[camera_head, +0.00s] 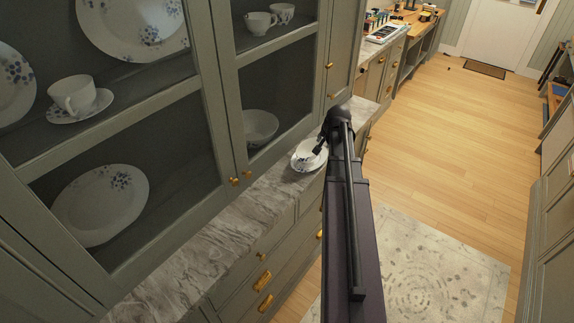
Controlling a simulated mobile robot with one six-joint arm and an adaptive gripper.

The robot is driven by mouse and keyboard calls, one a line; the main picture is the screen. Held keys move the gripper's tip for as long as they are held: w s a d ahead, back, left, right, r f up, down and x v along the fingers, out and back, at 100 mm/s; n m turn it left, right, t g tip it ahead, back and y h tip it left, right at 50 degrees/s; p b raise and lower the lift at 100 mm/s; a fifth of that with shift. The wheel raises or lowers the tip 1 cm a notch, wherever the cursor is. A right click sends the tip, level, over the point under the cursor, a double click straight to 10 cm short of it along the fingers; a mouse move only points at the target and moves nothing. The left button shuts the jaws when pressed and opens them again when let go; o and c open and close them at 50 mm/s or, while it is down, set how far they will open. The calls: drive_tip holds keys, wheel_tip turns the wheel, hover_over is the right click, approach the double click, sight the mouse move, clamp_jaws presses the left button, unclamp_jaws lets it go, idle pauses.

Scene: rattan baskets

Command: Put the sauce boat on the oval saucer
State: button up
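A white dish with dark markings (303,163) sits on the marble counter by the cabinet, near the middle of the view. It looks like the saucer, but it is small and partly covered by my gripper. A white shape shows within its rim; I cannot tell whether this is the sauce boat. My gripper (319,148) is at the end of my dark arm, just over the dish's right side. Its fingers are too small and dark to tell whether they are open or shut, or touch anything.
A glass-fronted cabinet (235,150) with plates, cups and a bowl (260,128) rises behind the marble counter (215,240). Drawers with brass handles are below. A patterned rug (430,270) lies on the open wooden floor. Small items crowd the far counter.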

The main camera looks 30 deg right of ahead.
drive_tip(key=shift+a, duration=0.1)
drive_tip(key=s+a+f+n+g+y, duration=0.2)
drive_tip(key=a+n, duration=0.4)
drive_tip(key=a, duration=1.6)
drive_tip(key=s+a+n+g, duration=0.1)
drive_tip(key=s+a+n, duration=0.2)
drive_tip(key=a, duration=0.6)
drive_tip(key=s+a+n+g, duration=0.2)
drive_tip(key=s+a, duration=0.4)
drive_tip(key=a, duration=0.3)
drive_tip(key=shift+s+f+n, duration=0.15)
drive_tip(key=shift+s+n, duration=0.25)
drive_tip(key=shift+n, duration=0.2)
